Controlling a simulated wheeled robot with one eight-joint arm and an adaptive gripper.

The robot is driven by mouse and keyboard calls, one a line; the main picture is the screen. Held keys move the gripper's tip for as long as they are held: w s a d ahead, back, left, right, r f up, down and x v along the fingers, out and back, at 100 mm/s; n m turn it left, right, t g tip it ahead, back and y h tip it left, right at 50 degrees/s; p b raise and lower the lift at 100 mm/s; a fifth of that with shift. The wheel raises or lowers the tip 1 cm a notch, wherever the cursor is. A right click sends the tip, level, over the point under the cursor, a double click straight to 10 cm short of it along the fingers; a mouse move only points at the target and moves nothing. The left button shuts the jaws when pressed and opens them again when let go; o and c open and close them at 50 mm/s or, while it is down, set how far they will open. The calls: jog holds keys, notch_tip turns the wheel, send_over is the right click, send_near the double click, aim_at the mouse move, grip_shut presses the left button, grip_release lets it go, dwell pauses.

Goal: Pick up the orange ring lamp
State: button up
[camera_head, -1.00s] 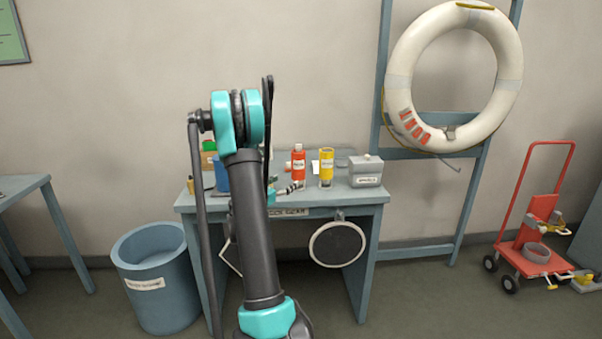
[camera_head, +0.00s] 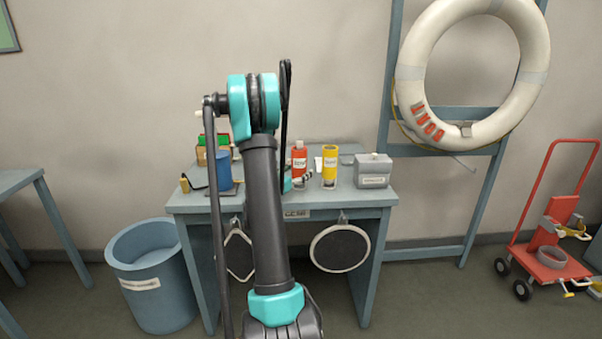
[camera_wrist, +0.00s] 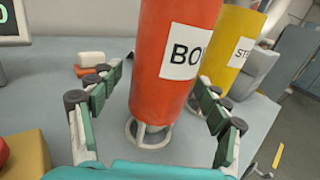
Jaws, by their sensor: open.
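The orange ring lamp (camera_wrist: 178,50) is an upright orange cylinder with a white label and a ring-shaped foot, standing on the grey table (camera_wrist: 60,60). In the head view the lamp (camera_head: 299,156) stands near the table's middle, just right of my arm. My gripper (camera_wrist: 158,88) is open in the wrist view, with one finger to the left of the lamp and the other to its right. The lamp is ahead of and partly between the fingers; contact cannot be told. In the head view my arm mostly hides the gripper.
A yellow cylinder (camera_head: 330,164) stands close to the right of the lamp, with a grey box (camera_head: 373,170) beyond it. A blue cylinder (camera_head: 223,170) stands at the table's left. A bin (camera_head: 152,290) is left of the table; a red trolley (camera_head: 546,252) is right.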

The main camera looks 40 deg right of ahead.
jog(key=c, duration=1.5)
